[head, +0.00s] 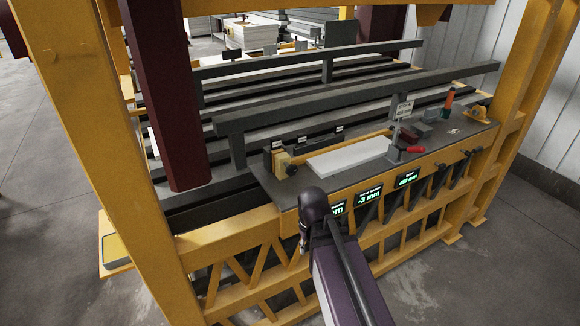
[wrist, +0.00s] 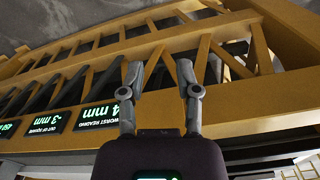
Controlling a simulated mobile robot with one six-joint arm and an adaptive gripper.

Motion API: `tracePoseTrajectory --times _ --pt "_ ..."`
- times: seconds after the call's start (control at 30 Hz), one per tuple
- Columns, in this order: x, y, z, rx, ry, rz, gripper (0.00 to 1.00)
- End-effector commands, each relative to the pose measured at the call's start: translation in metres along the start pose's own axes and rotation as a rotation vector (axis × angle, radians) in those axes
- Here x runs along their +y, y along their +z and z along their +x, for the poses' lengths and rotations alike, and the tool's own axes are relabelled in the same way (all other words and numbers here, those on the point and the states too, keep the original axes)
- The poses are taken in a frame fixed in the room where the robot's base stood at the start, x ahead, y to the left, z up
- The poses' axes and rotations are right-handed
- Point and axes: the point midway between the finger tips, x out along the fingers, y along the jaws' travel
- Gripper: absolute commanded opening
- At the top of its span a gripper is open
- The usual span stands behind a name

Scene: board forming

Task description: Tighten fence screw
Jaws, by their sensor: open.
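My gripper (head: 302,243) is in front of the bench's yellow front frame, below the bench top. In the wrist view my gripper (wrist: 160,70) has its two fingers apart with nothing between them. A tan bar like a fence (head: 340,147) runs along the bench top behind a pale board (head: 350,157). A tan block (head: 281,161) stands at its left end, with a small dark part that may be a screw; it is too small to tell. The gripper touches neither.
Displays sit on the front edge; one (head: 369,196) reads -3 mm, and the wrist view shows another (wrist: 98,115), "worst reading". A red-handled clamp-like tool (head: 414,150), a sign (head: 404,110) and an orange-and-green tool (head: 449,100) are at the bench's right. A dark red column (head: 167,90) stands left.

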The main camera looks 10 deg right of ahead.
Motion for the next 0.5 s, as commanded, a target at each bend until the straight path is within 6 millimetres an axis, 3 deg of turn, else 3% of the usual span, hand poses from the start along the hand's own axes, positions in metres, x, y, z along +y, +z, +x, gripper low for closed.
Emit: tracePoseTrajectory --times 0.17,0.5 --pt "0.004 -0.035 -0.033 0.000 0.000 -0.180 0.43" --pt "0.010 -0.117 -0.101 0.001 -0.001 -0.698 0.43"
